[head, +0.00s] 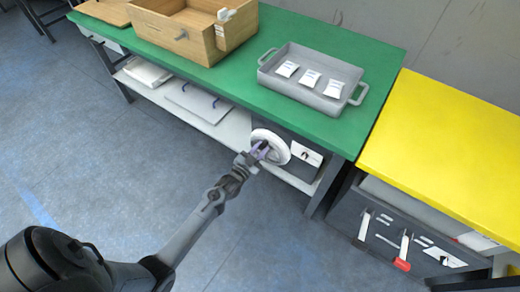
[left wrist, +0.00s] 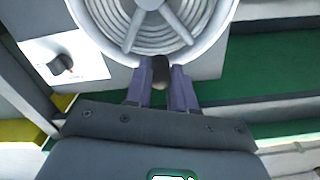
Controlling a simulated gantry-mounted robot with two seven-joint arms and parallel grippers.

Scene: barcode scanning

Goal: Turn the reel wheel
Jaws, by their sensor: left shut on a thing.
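The reel wheel (head: 274,147) is a round pale grey wheel on the front of a dark box under the green table. It also fills the top of the left wrist view (left wrist: 195,62), where its ribbed centre shows. My left gripper (head: 261,150) is at the wheel's left side in the head view. In the left wrist view its purple fingers (left wrist: 162,88) are closed around a small dark handle (left wrist: 160,72) at the wheel's rim. My right gripper is not in view.
A white panel with a dark knob (head: 306,154) sits right of the wheel. The green table (head: 225,85) above carries a grey tray (head: 310,97) with white packets and a wooden crate (head: 200,45). A yellow table (head: 440,135) stands at the right. The floor at the left is clear.

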